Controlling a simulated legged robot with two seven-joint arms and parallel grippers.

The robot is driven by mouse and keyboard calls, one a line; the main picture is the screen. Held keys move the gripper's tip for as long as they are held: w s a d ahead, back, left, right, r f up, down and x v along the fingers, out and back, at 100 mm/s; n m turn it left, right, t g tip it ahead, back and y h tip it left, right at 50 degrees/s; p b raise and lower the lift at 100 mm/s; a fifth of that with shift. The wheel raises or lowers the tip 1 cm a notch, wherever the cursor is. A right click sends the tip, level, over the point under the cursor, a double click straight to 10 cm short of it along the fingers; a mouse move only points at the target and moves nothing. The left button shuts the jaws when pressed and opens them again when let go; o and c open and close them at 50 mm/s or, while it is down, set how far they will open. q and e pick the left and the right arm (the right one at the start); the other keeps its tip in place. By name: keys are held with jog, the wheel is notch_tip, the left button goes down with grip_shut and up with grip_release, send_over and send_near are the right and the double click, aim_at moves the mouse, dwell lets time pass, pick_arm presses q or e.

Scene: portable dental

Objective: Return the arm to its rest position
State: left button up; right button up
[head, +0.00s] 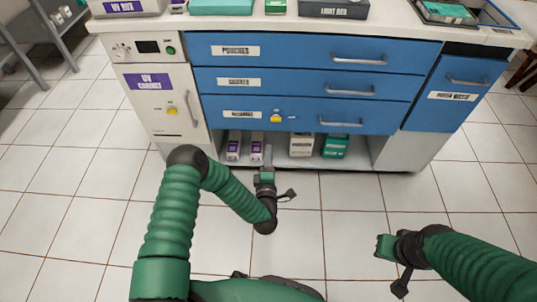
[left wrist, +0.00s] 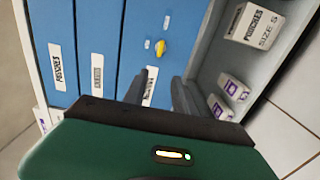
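My left arm (head: 168,215) comes in from the left in the head view, bends at a dark elbow and runs down to the wrist. My left gripper (head: 267,155) points at the cabinet's open lower shelf. In the left wrist view its two dark fingers (left wrist: 162,90) stand apart with nothing between them. The gripper appears in front of the shelf; whether it touches anything is not visible. My right arm (head: 475,265) comes in from the lower right. Its gripper (head: 384,247) is over the tiled floor, and its fingers are not clear enough to judge.
A cabinet (head: 290,45) with blue drawers and metal handles stands ahead, its drawers shut. Several boxes stand on its lower shelf, including a teal box (head: 335,146) and a white box (head: 301,145). A UV cabinet (head: 160,100) is at left. Tiled floor (head: 345,225) is clear.

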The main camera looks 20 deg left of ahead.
pick_arm(q)
jog(key=shift+v, duration=1.05)
jog(key=d+r+m+g+h, duration=0.3)
jog(key=d+m+g+h, duration=0.3)
jog(key=m, duration=0.7)
jog(key=s+a+r+m+g, duration=0.2)
jog(key=s+r+m+g, duration=0.1)
jog(key=s, duration=0.5)
jog(key=s+a+r+m+g+y, duration=0.1)
jog(key=s+a+r+m+g, duration=0.2)
jog(key=s, duration=0.5)
jog(key=s+a+r+m+g, duration=0.2)
jog(key=s+r+g, duration=0.1)
jog(key=s, duration=0.5)
jog(key=w+p+v, duration=0.3)
jog(key=p+v, duration=1.3)
jog(key=p, duration=0.1)
jog(key=w+r+p+v, duration=0.1)
jog(key=w+p+v, duration=0.3)
jog(key=p+v, duration=1.3)
jog(key=shift+r+p, duration=0.5)
jog(key=shift+p, duration=0.1)
